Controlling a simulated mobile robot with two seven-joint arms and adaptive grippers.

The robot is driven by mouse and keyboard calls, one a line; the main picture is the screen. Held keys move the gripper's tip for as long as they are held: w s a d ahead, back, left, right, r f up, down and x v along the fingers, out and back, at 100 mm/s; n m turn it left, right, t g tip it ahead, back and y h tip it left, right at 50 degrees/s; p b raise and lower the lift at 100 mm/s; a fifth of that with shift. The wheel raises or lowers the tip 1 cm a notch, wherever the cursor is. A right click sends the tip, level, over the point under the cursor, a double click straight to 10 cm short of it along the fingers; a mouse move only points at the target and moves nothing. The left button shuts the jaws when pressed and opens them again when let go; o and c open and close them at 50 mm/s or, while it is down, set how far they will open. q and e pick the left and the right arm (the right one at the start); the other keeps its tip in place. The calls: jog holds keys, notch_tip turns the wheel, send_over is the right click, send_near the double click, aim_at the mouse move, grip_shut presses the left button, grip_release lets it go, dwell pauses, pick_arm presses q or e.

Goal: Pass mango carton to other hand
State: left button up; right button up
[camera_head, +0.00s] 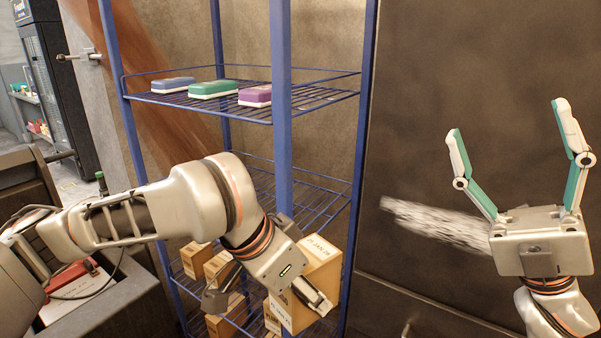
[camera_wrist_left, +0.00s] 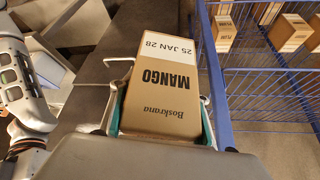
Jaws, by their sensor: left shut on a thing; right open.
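The mango carton (camera_head: 318,270) is a brown box with a white date label. In the left wrist view the carton (camera_wrist_left: 160,95) shows the word MANGO upside down. My left gripper (camera_head: 318,303) is shut on the carton and holds it in front of the blue shelf rack. In the left wrist view its green-lined fingers (camera_wrist_left: 160,122) lie along both sides of the box. My right gripper (camera_head: 508,118) is at the right of the head view, fingers pointing up and spread wide, open and empty, well apart from the carton.
A blue wire rack (camera_head: 281,110) stands behind my left arm. Its upper shelf holds a blue-grey box (camera_head: 173,85), a green box (camera_head: 213,89) and a purple box (camera_head: 255,95). Several brown cartons (camera_head: 197,257) sit lower down. A dark panel (camera_head: 440,80) stands behind my right gripper.

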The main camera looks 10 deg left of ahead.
jog(key=s+a+r+n+g+h, duration=0.2)
jog(key=a+n+g, duration=0.3)
jog(key=g, duration=0.3)
jog(key=s+a+r+n+g+h, duration=0.1)
jog(key=a+r+n+g+h, duration=0.15)
jog(key=a+n+g, duration=0.4)
jog(key=m+t+h, duration=0.8)
jog(key=m+h, duration=1.1)
jog(key=h, duration=0.6)
send_over(301, 247)
jog(key=s, duration=0.2)
notch_tip(301, 247, down, 12)
jog(key=r, duration=0.1)
jog(key=f, duration=1.2)
jog(key=shift+w+d+f, duration=0.15)
jog(key=shift+w+f, duration=0.1)
jog(key=shift+f, duration=0.05)
